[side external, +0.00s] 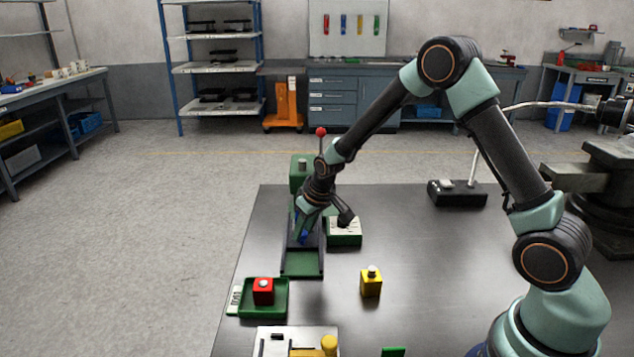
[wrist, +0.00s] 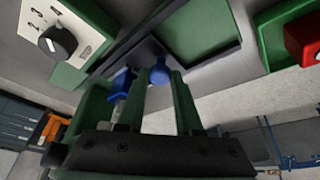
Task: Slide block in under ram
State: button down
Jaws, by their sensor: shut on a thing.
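A blue block (side external: 302,236) sits in the dark-railed slide with a green bed (side external: 303,264). It also shows as blue between the fingertips in the wrist view (wrist: 160,76). My gripper (side external: 305,222) reaches down into the slide and is shut on the blue block; its fingers hide much of it. The green press (side external: 300,172) with a red-knobbed lever (side external: 321,132) stands at the slide's far end. The arm partly covers the press, and I cannot tell how far the block is from the ram.
A green box with a black knob (side external: 344,231) stands close right of the slide. A red block (side external: 263,291) sits in a green tray (side external: 282,312) at the front left. A yellow block (side external: 371,282) stands front right. The table's right middle is clear.

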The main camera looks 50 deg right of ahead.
jog(key=shift+w+d, duration=1.3)
jog(key=shift+d, duration=0.2)
jog(key=c, duration=0.6)
grip_release()
jog(key=shift+a+r, duration=0.1)
jog(key=v, duration=1.2)
